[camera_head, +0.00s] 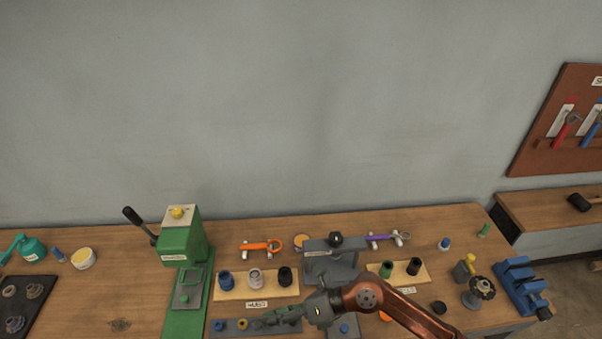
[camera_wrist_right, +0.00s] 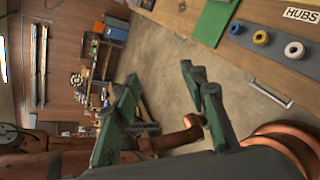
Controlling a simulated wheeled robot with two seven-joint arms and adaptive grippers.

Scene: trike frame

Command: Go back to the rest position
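My right arm comes in from the bottom right of the head view. My right gripper (camera_head: 272,316) points left, low over the front of the workbench (camera_head: 120,305), above or close to the grey strip (camera_head: 228,327) in front of the HUBS board. In the right wrist view, the green fingers of this gripper (camera_wrist_right: 163,85) stand apart with nothing between them. Beyond them that view shows the floor and the room. My left gripper does not show in the head view, and I cannot make it out in the wrist view.
A green press (camera_head: 183,245) stands left of the HUBS board (camera_head: 258,291), which bears several cylinders. A grey fixture (camera_head: 333,265) stands behind my right gripper. A second board (camera_head: 419,275) with cylinders and a blue vise (camera_head: 520,285) are at right. Bench space left of the press is partly clear.

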